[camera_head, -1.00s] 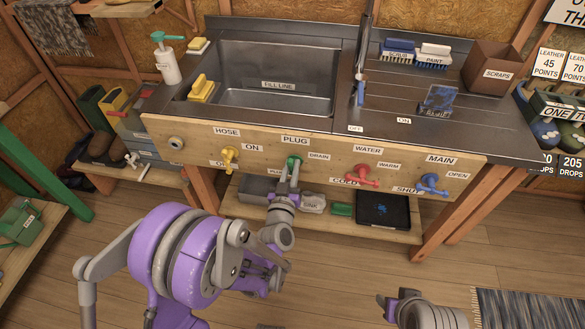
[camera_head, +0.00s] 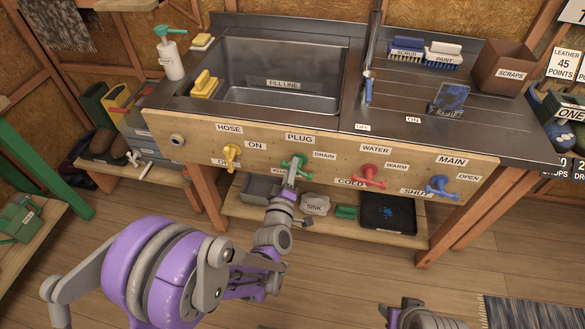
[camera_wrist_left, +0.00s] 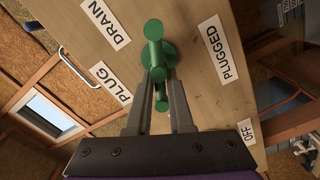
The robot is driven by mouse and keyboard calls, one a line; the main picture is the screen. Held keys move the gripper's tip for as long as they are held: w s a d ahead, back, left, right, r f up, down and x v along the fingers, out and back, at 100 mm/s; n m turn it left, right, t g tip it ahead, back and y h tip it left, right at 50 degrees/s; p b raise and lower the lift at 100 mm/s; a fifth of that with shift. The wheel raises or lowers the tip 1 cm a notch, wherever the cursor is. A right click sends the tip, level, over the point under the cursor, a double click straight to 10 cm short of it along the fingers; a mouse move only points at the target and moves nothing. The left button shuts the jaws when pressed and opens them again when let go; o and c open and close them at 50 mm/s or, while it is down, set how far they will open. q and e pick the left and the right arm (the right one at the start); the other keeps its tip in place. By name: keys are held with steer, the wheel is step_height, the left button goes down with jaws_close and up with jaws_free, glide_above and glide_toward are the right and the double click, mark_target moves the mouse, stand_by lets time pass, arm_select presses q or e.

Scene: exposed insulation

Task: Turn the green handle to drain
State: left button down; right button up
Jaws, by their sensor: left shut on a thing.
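The green handle (camera_head: 296,163) is on the wooden front panel below the sink, under the PLUG label, with the DRAIN label to its right. My left gripper (camera_head: 291,178) is at the handle, its fingers shut on it. In the left wrist view the green handle (camera_wrist_left: 155,60) sits between the labels DRAIN and PLUGGED, and the two fingers of my left gripper (camera_wrist_left: 159,95) close around its lower part.
A yellow handle (camera_head: 231,155) is to the left on the same panel. A red handle (camera_head: 369,175) and a blue handle (camera_head: 441,187) are to the right. The sink basin (camera_head: 280,100) looks empty. A low shelf (camera_head: 335,225) with several items runs beneath; open floor lies in front.

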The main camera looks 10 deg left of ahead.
arm_select(q)
steer(key=shift+f+n, duration=0.15)
steer(key=shift+n, duration=0.65)
steer(key=shift+f+n, duration=0.15)
steer(key=shift+n, duration=0.65)
steer(key=shift+b, duration=0.3)
steer(key=c, duration=0.8)
jaws_free()
steer(key=shift+d, duration=0.1)
steer(key=shift+s, duration=0.15)
steer(key=s, duration=1)
steer(key=shift+s, duration=0.3)
steer(key=shift+r, duration=0.1)
